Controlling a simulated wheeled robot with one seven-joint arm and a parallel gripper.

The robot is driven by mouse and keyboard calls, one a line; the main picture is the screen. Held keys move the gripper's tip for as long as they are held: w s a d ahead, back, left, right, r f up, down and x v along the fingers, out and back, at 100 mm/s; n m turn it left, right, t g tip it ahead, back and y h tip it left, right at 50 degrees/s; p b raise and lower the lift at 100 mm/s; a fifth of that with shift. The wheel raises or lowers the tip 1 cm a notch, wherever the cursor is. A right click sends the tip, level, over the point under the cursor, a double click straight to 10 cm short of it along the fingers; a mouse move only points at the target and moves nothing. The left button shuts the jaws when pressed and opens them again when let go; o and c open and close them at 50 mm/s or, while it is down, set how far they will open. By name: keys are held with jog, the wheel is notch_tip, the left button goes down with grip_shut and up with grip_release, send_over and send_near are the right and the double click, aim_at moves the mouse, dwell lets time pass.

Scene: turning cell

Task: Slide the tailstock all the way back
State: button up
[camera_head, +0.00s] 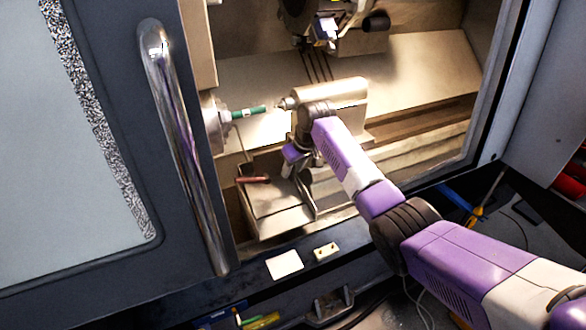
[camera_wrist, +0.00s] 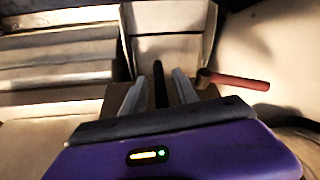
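The tailstock (camera_head: 340,92) is a beige rounded body on the lathe bed, its tip pointing left at a green workpiece (camera_head: 245,113) held in the chuck (camera_head: 212,122). A small gap seems to separate tip and workpiece. My gripper (camera_head: 288,168) is in front of and below the tailstock, partly hidden by my wrist. In the wrist view my gripper (camera_wrist: 160,78) has its two grey fingers apart. A dark upright bar (camera_wrist: 160,90) shows between them, with gaps on both sides. A red-handled lever (camera_wrist: 238,81) is right of the fingers; it also shows in the head view (camera_head: 252,179).
A beige tray (camera_head: 275,222) lies below my gripper. The sliding door with its chrome handle (camera_head: 180,140) stands left of the opening. A dark tool turret (camera_head: 325,20) hangs above. The bed (camera_head: 420,125) right of the tailstock looks clear.

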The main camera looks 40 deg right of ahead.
grip_shut()
dwell(1.3)
